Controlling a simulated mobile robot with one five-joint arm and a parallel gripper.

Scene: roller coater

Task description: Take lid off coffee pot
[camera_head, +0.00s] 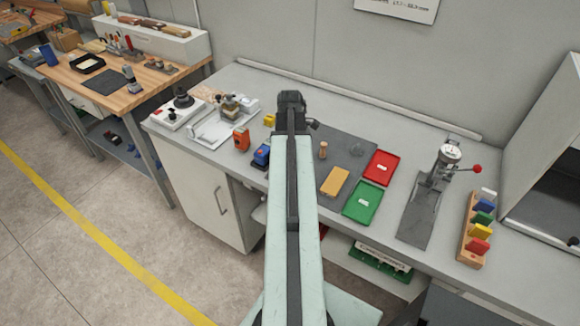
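I cannot make out a coffee pot or its lid for sure in the head view. My arm reaches up the middle of the picture over the grey workbench (375,276). Its dark end, with my gripper (293,106), is above the back part of the bench. The fingers are too small and hidden to tell whether they are open or shut. On the bench at the left, a dark rounded object (182,98) sits on or beside a white box (172,116); I cannot tell what it is.
Right of my arm are a dark mat (345,147), a tan block (334,181), a red tray (381,167) and a green tray (362,202). A press with a red knob (476,169) and a wooden colour rack (466,243) stand farther right. A wooden bench (150,76) is at the left.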

